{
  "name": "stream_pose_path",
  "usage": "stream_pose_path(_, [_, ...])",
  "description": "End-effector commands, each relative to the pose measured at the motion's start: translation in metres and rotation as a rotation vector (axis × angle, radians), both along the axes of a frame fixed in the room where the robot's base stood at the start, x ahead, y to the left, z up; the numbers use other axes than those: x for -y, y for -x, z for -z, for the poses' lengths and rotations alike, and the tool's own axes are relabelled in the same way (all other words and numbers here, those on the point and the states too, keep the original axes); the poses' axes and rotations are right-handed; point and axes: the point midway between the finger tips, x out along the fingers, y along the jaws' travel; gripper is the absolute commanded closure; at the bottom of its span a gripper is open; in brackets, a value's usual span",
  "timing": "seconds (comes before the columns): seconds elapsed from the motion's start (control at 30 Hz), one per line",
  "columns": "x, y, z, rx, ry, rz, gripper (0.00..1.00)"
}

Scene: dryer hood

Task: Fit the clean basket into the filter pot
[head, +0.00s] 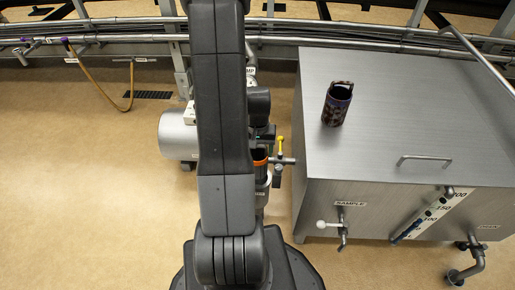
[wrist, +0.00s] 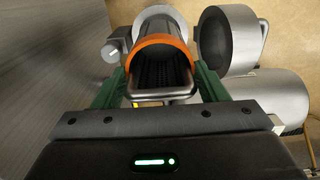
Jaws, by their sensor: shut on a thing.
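My gripper (wrist: 163,86) has its green fingers shut on the wire handle of a dark perforated basket (wrist: 162,72), the clean basket, in the wrist view. An orange ring (wrist: 160,42) arcs around the basket's far side. A grey cylinder, seemingly the filter pot (wrist: 160,20), lies just beyond the ring. I cannot tell whether the basket is in the pot or only in front of it. In the head view my arm hides most of the gripper; an orange-rimmed part (head: 260,155) shows beside it. Another basket, dark and stained (head: 337,104), stands upright on the steel tank.
The large steel tank (head: 400,90) stands right of my arm, with a lid handle (head: 424,160) and front valves. A yellow-handled valve (head: 281,146) sticks up near the pot. A steel cylinder (head: 177,135) is left of my arm. Floor at left is mostly clear.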

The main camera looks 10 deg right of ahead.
Motion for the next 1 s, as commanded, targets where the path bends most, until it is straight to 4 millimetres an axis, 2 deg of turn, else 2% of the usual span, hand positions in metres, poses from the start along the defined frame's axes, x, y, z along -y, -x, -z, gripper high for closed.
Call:
stream_pose_path(0.03, [0.000, 0.000, 0.009, 0.000, 0.000, 0.000, 0.56])
stream_pose_path(0.1, [0.000, 0.000, 0.016, 0.000, 0.000, 0.000, 0.56])
stream_pose_path(0.3, [0.000, 0.000, 0.026, 0.000, 0.000, 0.000, 0.56])
stream_pose_path(1.0, [0.000, 0.000, 0.026, 0.001, 0.000, 0.000, 0.56])
